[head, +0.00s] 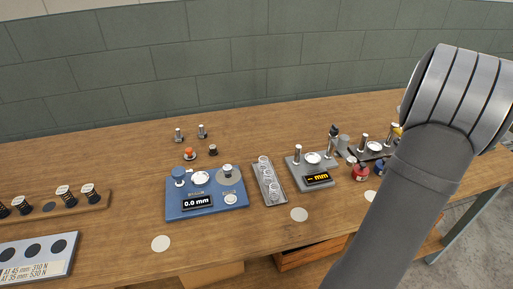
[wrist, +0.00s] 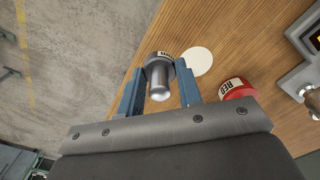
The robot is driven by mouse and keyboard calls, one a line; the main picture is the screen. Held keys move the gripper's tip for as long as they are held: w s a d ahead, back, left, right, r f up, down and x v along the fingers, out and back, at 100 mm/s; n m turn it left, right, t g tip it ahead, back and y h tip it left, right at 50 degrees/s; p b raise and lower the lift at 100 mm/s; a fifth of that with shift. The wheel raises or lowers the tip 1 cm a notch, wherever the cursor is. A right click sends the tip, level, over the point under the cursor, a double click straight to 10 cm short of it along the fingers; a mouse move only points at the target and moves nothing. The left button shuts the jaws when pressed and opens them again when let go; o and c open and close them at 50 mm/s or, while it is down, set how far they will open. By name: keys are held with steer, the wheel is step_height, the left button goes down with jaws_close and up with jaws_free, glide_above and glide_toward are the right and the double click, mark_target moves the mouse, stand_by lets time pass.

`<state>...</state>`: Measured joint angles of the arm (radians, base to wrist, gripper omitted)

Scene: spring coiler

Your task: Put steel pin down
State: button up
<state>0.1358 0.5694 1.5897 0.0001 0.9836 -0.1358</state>
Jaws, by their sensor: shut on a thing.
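A steel pin (wrist: 160,80), a grey metal cylinder with a wider collar and a pale label at its far end, is between the two blue fingers of my gripper (wrist: 160,90) in the wrist view. My gripper is shut on it. A white disc mark (wrist: 199,61) lies on the wooden table just right of the pin. I cannot tell whether the pin touches the table. In the head view my arm hides the gripper and the pin; the white disc (head: 371,196) shows at the arm's left edge.
A red labelled pot (wrist: 237,88) is close to the right finger; the grey gauge (head: 311,176) stands left of it in the head view. A blue gauge (head: 206,203) and a grey tray (head: 268,183) are further left. The table edge is near the pin, with floor beyond.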

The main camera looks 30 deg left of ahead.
step_height(320, 180, up, 12)
steer(key=r, duration=0.1)
steer(key=n, duration=2.6)
glide_above(243, 164)
steer(key=f, duration=1.2)
steer(key=shift+d+f, duration=0.25)
steer(key=shift+f, duration=0.05)
steer(key=shift+s+a+f, duration=0.1)
steer(key=shift+a+f, duration=0.15)
steer(key=shift+f, duration=1.85)
steer(key=shift+f, duration=0.1)
